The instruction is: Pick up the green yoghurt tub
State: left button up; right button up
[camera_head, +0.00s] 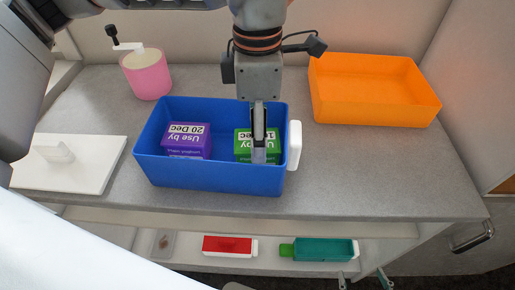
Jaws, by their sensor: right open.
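The green yoghurt tub (243,155) sits in the right part of the blue bin (215,180). Its white label reads "Use by" with a date partly hidden by my gripper. A purple tub (187,142) labelled "Use by 20 Dec" sits in the left part of the same bin.
An empty orange tray (370,92) stands at the back right. A pink pot (147,75) stands at the back left, and a white lid (70,165) lies at the left. The blue bin has a white handle (295,145) at its right. Red and teal items (325,250) lie on the shelf below.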

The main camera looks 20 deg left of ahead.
pick_arm(q)
notch_tip(320, 180, down, 3)
jog(key=shift+a+r, duration=0.1)
jog(key=shift+f, duration=0.3)
jog(key=c, duration=1.4)
pick_arm(e)
jog(key=shift+w+r, duration=0.15)
jog(key=shift+w, duration=0.3)
pick_arm(q)
jog(key=shift+r, duration=0.2)
pick_arm(e)
jog(key=shift+s, duration=0.1)
